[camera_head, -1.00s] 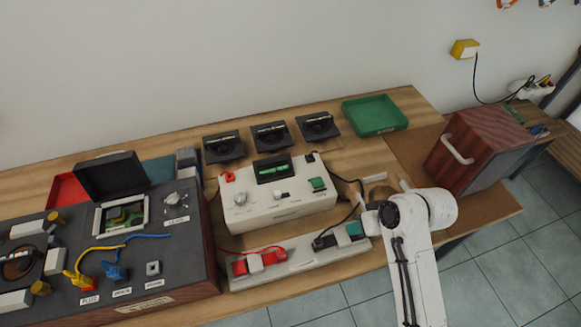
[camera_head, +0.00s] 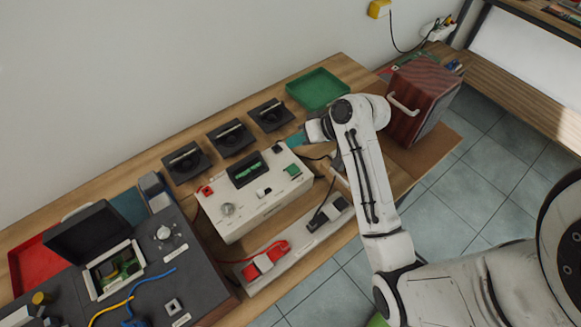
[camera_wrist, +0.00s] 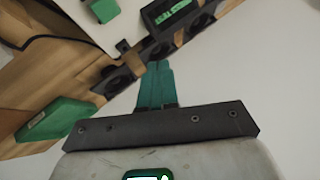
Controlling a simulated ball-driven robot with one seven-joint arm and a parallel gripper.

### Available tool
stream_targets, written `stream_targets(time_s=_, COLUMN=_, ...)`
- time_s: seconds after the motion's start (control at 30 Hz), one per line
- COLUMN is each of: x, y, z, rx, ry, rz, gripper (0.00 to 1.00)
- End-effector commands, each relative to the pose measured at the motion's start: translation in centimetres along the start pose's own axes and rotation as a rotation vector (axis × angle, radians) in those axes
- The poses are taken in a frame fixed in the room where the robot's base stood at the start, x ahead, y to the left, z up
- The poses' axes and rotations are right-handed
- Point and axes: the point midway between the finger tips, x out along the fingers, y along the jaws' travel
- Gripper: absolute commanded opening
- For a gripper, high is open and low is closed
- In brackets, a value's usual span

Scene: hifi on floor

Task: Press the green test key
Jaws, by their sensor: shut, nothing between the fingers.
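The white instrument box (camera_head: 252,197) stands on the bench. A small square green key (camera_head: 292,170) is on the right part of its top; it also shows at the upper edge of the wrist view (camera_wrist: 104,10). My gripper (camera_head: 295,140), with teal fingers, is above and behind the box's right rear corner, apart from the key. In the wrist view its fingers (camera_wrist: 158,72) are closed together and empty. A dark display with a green readout (camera_head: 247,171) sits on the box, left of the key.
Several black meters (camera_head: 232,139) stand in a row behind the box. A green tray (camera_head: 317,90) is at the back. A strip with a red clip (camera_head: 264,260) and cables lies in front. A wooden box with handle (camera_head: 424,97) stands right of my arm.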

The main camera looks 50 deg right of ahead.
Motion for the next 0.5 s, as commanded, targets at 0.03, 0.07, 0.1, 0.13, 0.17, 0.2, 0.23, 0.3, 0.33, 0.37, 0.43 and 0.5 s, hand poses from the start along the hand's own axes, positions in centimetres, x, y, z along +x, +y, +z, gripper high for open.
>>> stream_targets(time_s=0.03, x=0.1, y=0.0, z=0.1, rx=0.000, ry=-0.001, rz=0.000, gripper=0.00)
stream_targets(time_s=0.07, x=0.1, y=0.1, z=0.1, rx=0.001, ry=-0.001, rz=0.000, gripper=0.00)
stream_targets(time_s=0.1, x=0.2, y=0.2, z=0.2, rx=0.001, ry=-0.001, rz=0.000, gripper=0.00)
stream_targets(time_s=0.13, x=0.3, y=0.2, z=0.3, rx=0.001, ry=-0.001, rz=0.000, gripper=0.00)
stream_targets(time_s=0.17, x=0.5, y=0.4, z=0.4, rx=0.002, ry=-0.001, rz=0.000, gripper=0.00)
stream_targets(time_s=0.2, x=0.8, y=0.6, z=0.6, rx=0.002, ry=-0.002, rz=0.000, gripper=0.00)
stream_targets(time_s=0.23, x=1.0, y=0.7, z=0.8, rx=0.002, ry=-0.003, rz=0.000, gripper=0.00)
stream_targets(time_s=0.3, x=1.6, y=1.1, z=1.2, rx=0.003, ry=-0.002, rz=0.000, gripper=0.00)
stream_targets(time_s=0.33, x=1.8, y=1.3, z=1.5, rx=0.004, ry=-0.003, rz=0.000, gripper=0.00)
stream_targets(time_s=0.37, x=2.1, y=1.5, z=1.7, rx=0.003, ry=-0.004, rz=0.000, gripper=0.00)
stream_targets(time_s=0.43, x=3.1, y=2.3, z=2.4, rx=0.001, ry=-0.001, rz=0.000, gripper=0.00)
stream_targets(time_s=0.5, x=3.8, y=2.8, z=2.9, rx=0.001, ry=-0.001, rz=0.000, gripper=0.00)
